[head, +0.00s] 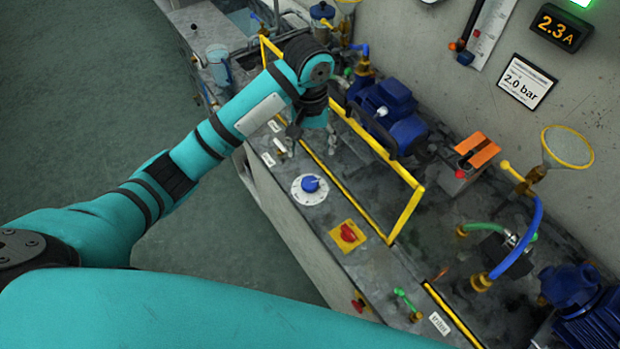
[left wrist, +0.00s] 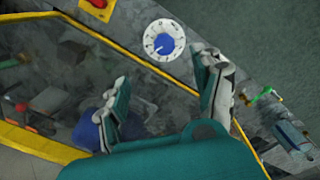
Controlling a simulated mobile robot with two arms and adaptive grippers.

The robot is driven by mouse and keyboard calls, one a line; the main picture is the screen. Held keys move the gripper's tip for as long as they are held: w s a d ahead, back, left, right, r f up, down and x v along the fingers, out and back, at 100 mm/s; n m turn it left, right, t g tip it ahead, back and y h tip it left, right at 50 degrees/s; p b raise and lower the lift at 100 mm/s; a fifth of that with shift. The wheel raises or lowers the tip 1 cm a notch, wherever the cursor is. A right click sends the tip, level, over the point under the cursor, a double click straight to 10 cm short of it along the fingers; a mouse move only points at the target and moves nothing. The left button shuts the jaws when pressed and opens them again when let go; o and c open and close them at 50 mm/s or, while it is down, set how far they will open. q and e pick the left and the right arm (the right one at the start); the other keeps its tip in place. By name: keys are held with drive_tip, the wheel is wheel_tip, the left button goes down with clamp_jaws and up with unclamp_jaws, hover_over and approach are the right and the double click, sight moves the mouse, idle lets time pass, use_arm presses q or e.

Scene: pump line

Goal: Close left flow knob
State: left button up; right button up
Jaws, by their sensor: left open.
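The flow knob is a blue knob (head: 310,184) on a round white dial plate with markings, set on the grey panel ledge in front of the yellow guard frame. It also shows near the top middle of the left wrist view as a blue knob (left wrist: 164,44), with its pointer toward the lower left of the dial. My left gripper (head: 312,138) is above the ledge, beyond the knob in the head view. In the left wrist view my left gripper (left wrist: 163,72) is open and empty, fingers apart, not touching the knob. My right gripper is not in view.
A yellow guard frame (head: 405,213) runs along the ledge beside the knob, with a blue pump (head: 390,110) behind it. A red switch on a yellow plate (head: 347,235) and a green-handled valve (head: 407,303) are nearer along the ledge. The floor at left is clear.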

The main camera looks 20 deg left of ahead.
sight(310, 182)
use_arm(q)
drive_tip(key=f, duration=0.5)
drive_tip(key=f+p, duration=0.1)
drive_tip(key=f, duration=1)
drive_tip(key=shift+w+a+p, duration=0.25)
drive_tip(key=shift+p, duration=0.1)
drive_tip(key=c, duration=1.2)
drive_tip(key=shift+o, duration=0.2)
